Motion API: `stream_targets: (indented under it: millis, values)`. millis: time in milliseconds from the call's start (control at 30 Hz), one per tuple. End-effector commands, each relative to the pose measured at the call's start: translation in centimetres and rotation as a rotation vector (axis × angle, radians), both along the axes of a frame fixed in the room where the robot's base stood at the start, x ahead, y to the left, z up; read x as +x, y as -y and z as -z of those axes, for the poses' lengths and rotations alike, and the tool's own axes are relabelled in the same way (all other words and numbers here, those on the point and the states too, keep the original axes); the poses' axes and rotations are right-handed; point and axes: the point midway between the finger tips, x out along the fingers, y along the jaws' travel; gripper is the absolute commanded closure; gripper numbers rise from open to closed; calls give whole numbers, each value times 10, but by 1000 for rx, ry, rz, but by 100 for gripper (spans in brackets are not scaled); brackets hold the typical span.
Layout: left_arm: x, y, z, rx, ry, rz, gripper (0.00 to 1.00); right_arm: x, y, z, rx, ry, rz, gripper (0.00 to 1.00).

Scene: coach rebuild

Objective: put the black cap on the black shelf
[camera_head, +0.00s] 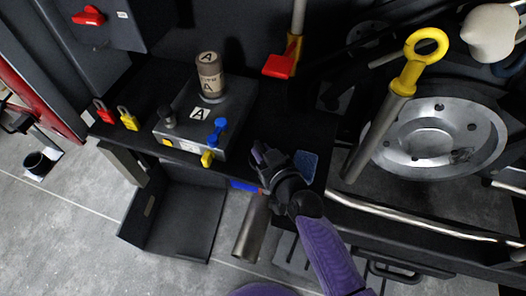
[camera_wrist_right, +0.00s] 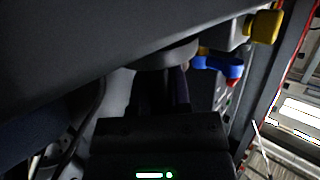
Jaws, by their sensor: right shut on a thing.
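The black shelf (camera_head: 300,125) is the long dark ledge across the middle of the head view, carrying a grey box. My right gripper (camera_head: 262,157) is over its front part, to the right of the box, with the arm coming in from below. The gripper is shut on a dark round-edged piece, which I take to be the black cap (camera_wrist_right: 168,54); it shows at the fingertips in the right wrist view. In the head view the cap is hard to tell from the dark fingers, and whether it touches the shelf cannot be told. My left gripper is not in view.
The grey box (camera_head: 190,125) bears a beige cylinder (camera_head: 208,75) and a blue handle (camera_head: 217,130). Red and yellow padlocks (camera_head: 128,118) sit at left. A blue pad (camera_head: 305,164) lies right of the gripper. A yellow-ringed rod (camera_head: 375,130) stands further right.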

Motion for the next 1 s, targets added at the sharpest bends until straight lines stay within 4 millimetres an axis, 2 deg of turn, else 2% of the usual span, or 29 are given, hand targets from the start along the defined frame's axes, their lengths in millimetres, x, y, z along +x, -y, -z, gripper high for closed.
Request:
stream_targets:
  millis: [33,167,200,500,567,800,1000]
  values:
    - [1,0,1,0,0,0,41,0,0,2,0,-1,0,73]
    - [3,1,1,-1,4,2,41,0,0,1,0,0,0,45]
    - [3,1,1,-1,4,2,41,0,0,1,0,0,0,42]
    - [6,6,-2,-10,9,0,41,0,0,-4,0,1,1,42]
    - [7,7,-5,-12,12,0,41,-6,4,-6,-2,0,1,42]
    - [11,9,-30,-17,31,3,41,-56,28,-24,-3,0,-2,42]
    - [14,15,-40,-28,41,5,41,-93,47,-33,-3,-1,-1,42]
